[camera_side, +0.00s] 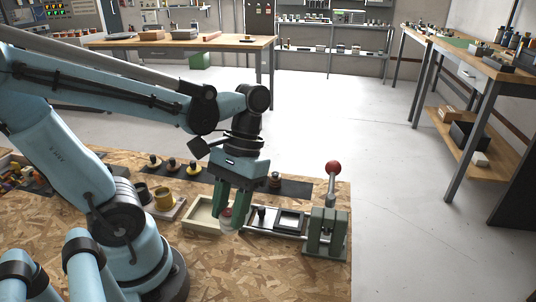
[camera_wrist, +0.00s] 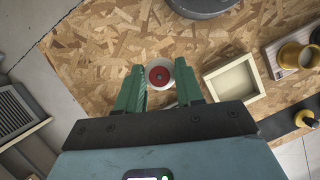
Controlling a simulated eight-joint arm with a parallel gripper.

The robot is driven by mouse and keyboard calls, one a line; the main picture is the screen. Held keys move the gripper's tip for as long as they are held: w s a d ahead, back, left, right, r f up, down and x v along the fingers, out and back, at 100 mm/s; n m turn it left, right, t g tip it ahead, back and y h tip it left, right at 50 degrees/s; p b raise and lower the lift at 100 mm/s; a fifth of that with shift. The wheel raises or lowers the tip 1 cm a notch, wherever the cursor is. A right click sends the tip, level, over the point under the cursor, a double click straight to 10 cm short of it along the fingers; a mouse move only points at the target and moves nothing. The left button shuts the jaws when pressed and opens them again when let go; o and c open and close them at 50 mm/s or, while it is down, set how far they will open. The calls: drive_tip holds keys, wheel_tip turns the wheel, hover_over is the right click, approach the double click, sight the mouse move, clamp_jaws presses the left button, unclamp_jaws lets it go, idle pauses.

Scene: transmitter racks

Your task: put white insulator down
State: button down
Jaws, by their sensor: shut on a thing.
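The white insulator (camera_wrist: 151,67) has a red centre on its top end and sits between the two green fingers of my gripper (camera_wrist: 159,88) in the wrist view. My gripper (camera_side: 232,207) is shut on it and points down over the wooden bench. In the side view the lower part of the white insulator (camera_side: 228,225) shows below the fingertips, in front of the right end of a shallow cream tray (camera_side: 190,229). The tray also shows to the right of the fingers in the wrist view (camera_wrist: 258,76). I cannot tell whether the insulator touches the bench.
A lever press (camera_side: 326,234) with a red knob (camera_side: 333,167) stands to the right, with a rail fixture and dark square tray (camera_side: 290,220) beside it. A dark mat (camera_side: 297,188) holds several knobs. Front bench is clear.

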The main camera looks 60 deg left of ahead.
drive_tip(key=w+d+r+n+t+h, duration=0.1)
drive_tip(key=w+d+n+t, duration=0.3)
drive_tip(key=n, duration=0.7)
drive_tip(key=w+d+r+n+t, duration=0.25)
drive_tip(key=w+d+n, duration=0.2)
drive_tip(key=n, duration=0.65)
drive_tip(key=shift+t, duration=0.45)
drive_tip(key=w+a+f, duration=0.2)
drive_tip(key=a, duration=0.1)
drive_tip(key=w+a+f, duration=0.2)
drive_tip(key=a+f, duration=0.1)
drive_tip(key=a, duration=0.1)
drive_tip(key=w+a+f, duration=0.2)
drive_tip(key=a+f, duration=0.1)
drive_tip(key=a, duration=0.1)
drive_tip(key=shift+f, duration=1.95)
drive_tip(key=shift+f, duration=0.1)
drive_tip(key=c, duration=0.7)
unclamp_jaws()
